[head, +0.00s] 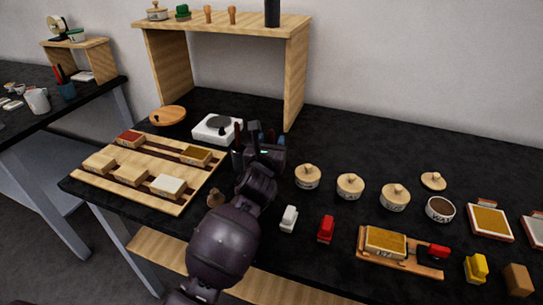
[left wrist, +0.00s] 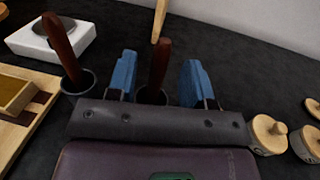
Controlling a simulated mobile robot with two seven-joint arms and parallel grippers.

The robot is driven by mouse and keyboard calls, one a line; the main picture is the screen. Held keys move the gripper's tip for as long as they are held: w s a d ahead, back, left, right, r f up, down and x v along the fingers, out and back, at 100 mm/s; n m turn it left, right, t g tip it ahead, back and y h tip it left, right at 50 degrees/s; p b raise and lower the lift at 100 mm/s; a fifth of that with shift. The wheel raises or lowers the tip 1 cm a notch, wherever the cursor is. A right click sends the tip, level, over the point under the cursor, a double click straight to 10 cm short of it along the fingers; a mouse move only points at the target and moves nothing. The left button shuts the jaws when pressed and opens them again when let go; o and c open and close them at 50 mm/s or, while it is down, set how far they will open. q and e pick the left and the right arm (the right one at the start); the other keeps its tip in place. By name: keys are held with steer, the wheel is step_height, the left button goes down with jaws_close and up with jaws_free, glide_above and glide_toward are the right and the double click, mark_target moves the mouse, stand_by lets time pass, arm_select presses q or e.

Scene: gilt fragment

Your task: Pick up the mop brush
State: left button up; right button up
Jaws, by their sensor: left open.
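Two brown wooden handles stand upright in dark round holders on the black bench; I cannot tell which is the mop brush. One handle (left wrist: 159,62) stands between the two blue fingers of my left gripper (left wrist: 158,80), which is open with a finger on either side. Its lower end is hidden behind the gripper body. The other handle (left wrist: 60,45) rises from a dark cup to the left, outside the fingers; it also shows in the head view (head: 238,132). In the head view my left gripper (head: 262,137) hides most of the holders. My right gripper is not in view.
A white hotplate (head: 210,133) and a slatted wooden rack (head: 120,187) with blocks lie left of the gripper. Several lidded jars (head: 307,177) stand to the right. A wooden shelf (head: 296,80) rises behind. Small white (head: 288,218) and red (head: 326,229) items lie in front.

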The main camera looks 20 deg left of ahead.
arm_select(q)
steer(key=shift+w+a+f, duration=0.1)
steer(key=shift+w+a, duration=0.05)
steer(key=shift+w, duration=0.8)
steer(key=shift+w+a+f, duration=0.1)
steer(key=shift+w, duration=0.8)
jaws_close()
